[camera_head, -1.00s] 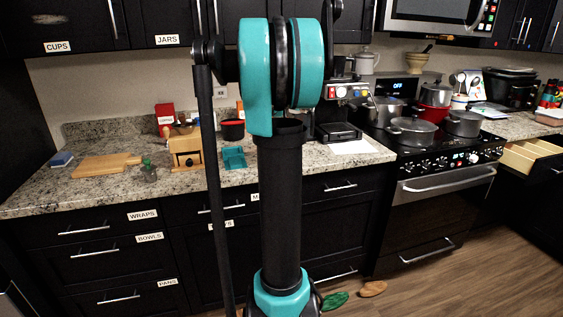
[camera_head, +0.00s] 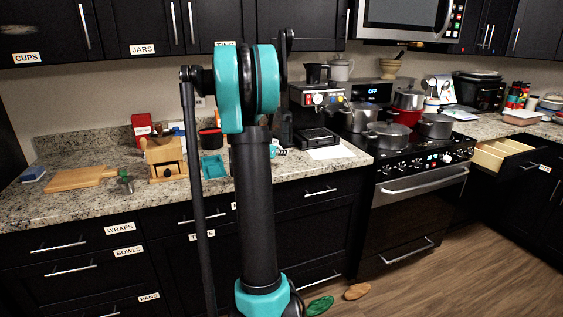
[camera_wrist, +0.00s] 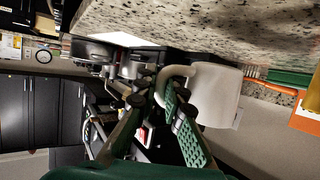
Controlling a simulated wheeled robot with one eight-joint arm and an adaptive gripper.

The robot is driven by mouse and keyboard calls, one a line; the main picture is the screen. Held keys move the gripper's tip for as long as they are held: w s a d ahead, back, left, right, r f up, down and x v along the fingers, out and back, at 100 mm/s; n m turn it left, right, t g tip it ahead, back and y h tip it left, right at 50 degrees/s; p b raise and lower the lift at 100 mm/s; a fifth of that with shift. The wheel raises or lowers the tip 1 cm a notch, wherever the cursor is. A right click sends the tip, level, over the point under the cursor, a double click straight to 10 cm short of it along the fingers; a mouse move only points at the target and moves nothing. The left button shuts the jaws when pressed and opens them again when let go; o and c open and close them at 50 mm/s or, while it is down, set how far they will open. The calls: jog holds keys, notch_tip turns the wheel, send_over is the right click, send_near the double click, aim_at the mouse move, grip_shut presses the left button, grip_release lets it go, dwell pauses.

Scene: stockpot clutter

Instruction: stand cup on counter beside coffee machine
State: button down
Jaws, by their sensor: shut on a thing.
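In the wrist view a whitish cup (camera_wrist: 217,95) with a looped handle is at my gripper (camera_wrist: 160,95). The green-padded fingers are shut on the handle side of the cup. The speckled counter also shows along the top of this turned wrist view (camera_wrist: 220,25), close to the cup; I cannot tell if they touch. In the head view the cup is hidden behind my arm.
A wooden grinder-like box (camera_head: 166,160), a teal tray (camera_head: 213,167) and a cutting board (camera_head: 80,178) stand left. Pots (camera_head: 388,135) crowd the stove. A drawer (camera_head: 505,150) at right is open.

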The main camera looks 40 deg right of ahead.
jog(key=shift+f, duration=2)
jog(key=shift+f, duration=0.1)
jog(key=c, duration=1.6)
grip_release()
jog(key=shift+a+r, duration=0.2)
jog(key=shift+a, duration=0.05)
jog(key=v, duration=1.2)
jog(key=s+a+f+n+y, duration=0.4)
jog(key=s+a, duration=0.4)
jog(key=a, duration=0.2)
jog(key=s+a+f+n+y, duration=0.4)
jog(key=s+a+f, duration=0.3)
jog(key=a, duration=0.3)
jog(key=s+a+f+n+y, duration=0.4)
jog(key=s+a+f+n, duration=0.2)
jog(key=s+a, duration=0.3)
jog(key=shift+a+f+y, duration=0.15)
jog(key=shift+a+y, duration=0.25)
jog(key=shift+a, duration=0.65)
